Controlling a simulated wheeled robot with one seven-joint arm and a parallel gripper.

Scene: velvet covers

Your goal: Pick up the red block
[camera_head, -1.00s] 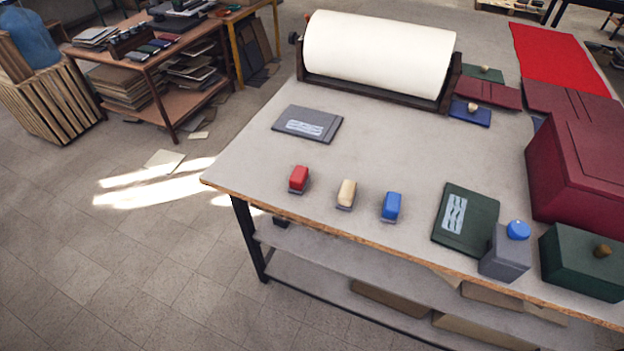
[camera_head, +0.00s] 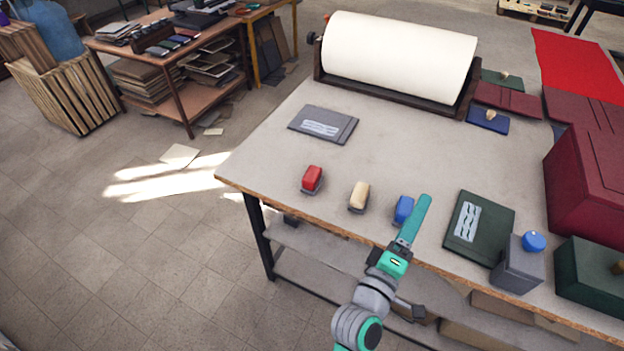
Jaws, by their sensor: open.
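The red block (camera_head: 313,177) sits on a dark base near the front left edge of the grey worktable (camera_head: 270,150). To its right stand a cream block (camera_head: 360,194) and a blue block (camera_head: 403,208) on similar bases. My gripper (camera_head: 423,203) reaches in from the bottom, over the table's front edge. Its teal finger points up the picture beside the blue block and covers part of that block's right side. The gripper is open and empty, well to the right of the red block and apart from it.
A grey folder (camera_head: 322,124) lies behind the red block. A large white roll (camera_head: 400,55) stands at the back. A green folder (camera_head: 480,228), a grey box with a blue knob (camera_head: 517,265) and a maroon box (camera_head: 590,185) crowd the right. The tabletop around the red block is clear.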

